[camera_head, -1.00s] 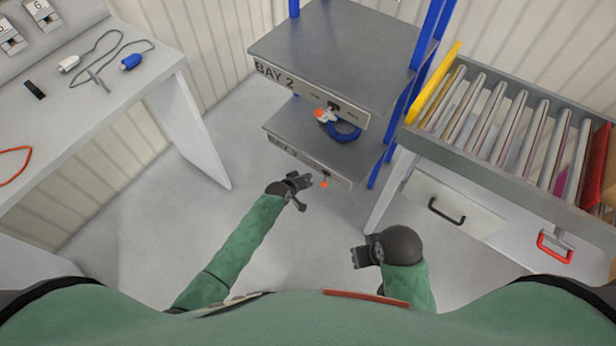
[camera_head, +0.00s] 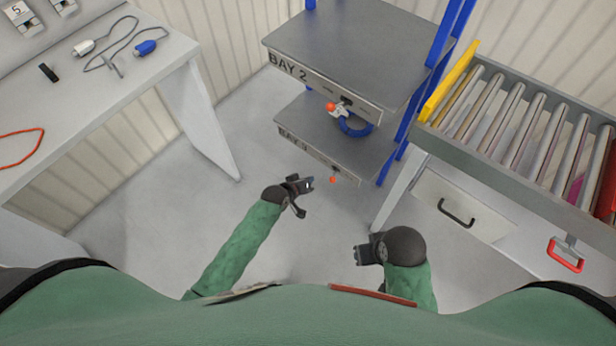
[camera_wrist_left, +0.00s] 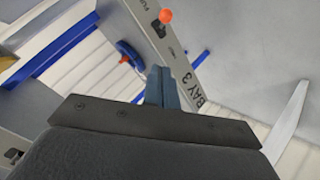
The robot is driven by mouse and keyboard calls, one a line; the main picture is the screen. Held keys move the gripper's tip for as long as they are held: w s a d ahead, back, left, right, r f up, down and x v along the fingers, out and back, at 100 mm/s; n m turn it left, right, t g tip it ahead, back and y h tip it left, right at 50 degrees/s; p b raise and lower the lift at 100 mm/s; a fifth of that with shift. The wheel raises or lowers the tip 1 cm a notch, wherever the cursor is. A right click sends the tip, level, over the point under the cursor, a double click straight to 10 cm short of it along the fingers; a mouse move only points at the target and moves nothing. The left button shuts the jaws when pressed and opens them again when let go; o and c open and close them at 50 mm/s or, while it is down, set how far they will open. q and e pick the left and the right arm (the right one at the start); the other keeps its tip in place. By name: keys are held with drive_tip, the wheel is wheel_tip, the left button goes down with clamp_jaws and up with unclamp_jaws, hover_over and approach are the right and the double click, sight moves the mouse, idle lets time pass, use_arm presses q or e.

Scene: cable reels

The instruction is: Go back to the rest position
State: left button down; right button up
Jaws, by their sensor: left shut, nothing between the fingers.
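My left gripper (camera_head: 308,184) is shut and empty, held over the floor just in front of the lower shelf. In the left wrist view its closed fingers (camera_wrist_left: 161,88) point toward the BAY 3 front panel (camera_wrist_left: 190,80), which has an orange knob (camera_wrist_left: 166,16). My left arm reaches forward from the left. My right gripper (camera_head: 362,255) is low at centre right, close to my body; whether its fingers are open is too small to tell.
A grey table (camera_head: 150,75) with cables stands left. A roller conveyor (camera_head: 530,125) stands right, above a drawer (camera_head: 455,208). The floor between is clear.

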idle(0.3)
use_arm(q)
drive_tip(key=s+a+r+m+g+y, duration=0.2)
drive_tip(key=s+a+r+m+g, duration=0.15)
drive_tip(key=s+r, duration=0.4)
drive_tip(key=s+a+r+m+g+y, duration=0.2)
drive_tip(key=s+a+r, duration=0.25)
drive_tip(key=r, duration=0.65)
drive_tip(key=s+a+r, duration=0.3)
drive_tip(key=s+r, duration=0.1)
drive_tip(key=s, duration=0.4)
drive_tip(key=s+f+n+g, duration=0.1)
drive_tip(key=s+f, duration=0.2)
drive_tip(key=s, duration=0.7)
drive_tip(key=shift+y, duration=0.3)
